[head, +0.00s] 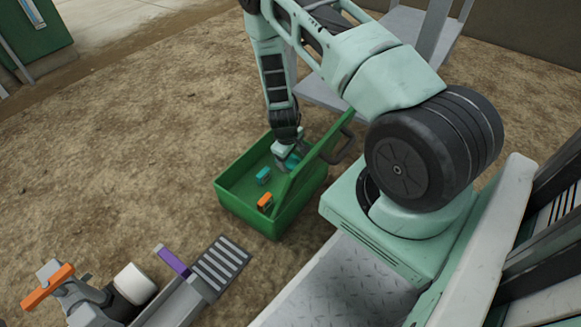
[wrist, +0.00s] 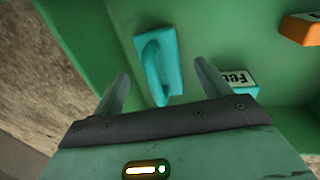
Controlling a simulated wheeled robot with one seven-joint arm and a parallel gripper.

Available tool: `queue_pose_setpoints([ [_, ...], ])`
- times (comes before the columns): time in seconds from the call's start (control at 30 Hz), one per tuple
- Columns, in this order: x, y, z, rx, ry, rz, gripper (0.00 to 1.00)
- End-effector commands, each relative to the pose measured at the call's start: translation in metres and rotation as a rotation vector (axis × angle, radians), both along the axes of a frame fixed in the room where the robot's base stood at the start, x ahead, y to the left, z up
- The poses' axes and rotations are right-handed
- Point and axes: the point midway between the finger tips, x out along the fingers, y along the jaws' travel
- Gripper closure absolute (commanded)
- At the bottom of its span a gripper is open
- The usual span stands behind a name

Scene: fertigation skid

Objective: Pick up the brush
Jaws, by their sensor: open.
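The teal block with a raised loop handle, which looks like the brush (wrist: 168,45), lies in the green crate (wrist: 90,30) in the wrist view. Its bristles do not show. My gripper (wrist: 162,75) is open, with one finger on each side of the handle's near part; I cannot tell whether they touch it. In the head view my gripper (head: 284,154) reaches down into the far part of the green crate (head: 249,218). A teal patch of the brush (head: 291,161) shows beside it, partly hidden by my gripper.
An orange labelled item (head: 265,202) and a small teal labelled item (head: 263,176) lie in the crate. Bare dirt lies left of the crate.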

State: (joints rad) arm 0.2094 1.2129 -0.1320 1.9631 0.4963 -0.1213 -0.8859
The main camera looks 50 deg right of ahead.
Motion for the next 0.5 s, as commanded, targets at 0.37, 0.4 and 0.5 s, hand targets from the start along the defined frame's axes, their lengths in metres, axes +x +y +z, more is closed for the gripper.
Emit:
queue_pose_setpoints([
  [0.37,0.001,-0.007,-0.032,0.000,0.000,0.000,0.24],
  [0.4,0.001,-0.007,-0.032,0.000,0.000,0.000,0.24],
  [0.5,0.001,-0.007,-0.032,0.000,0.000,0.000,0.29],
])
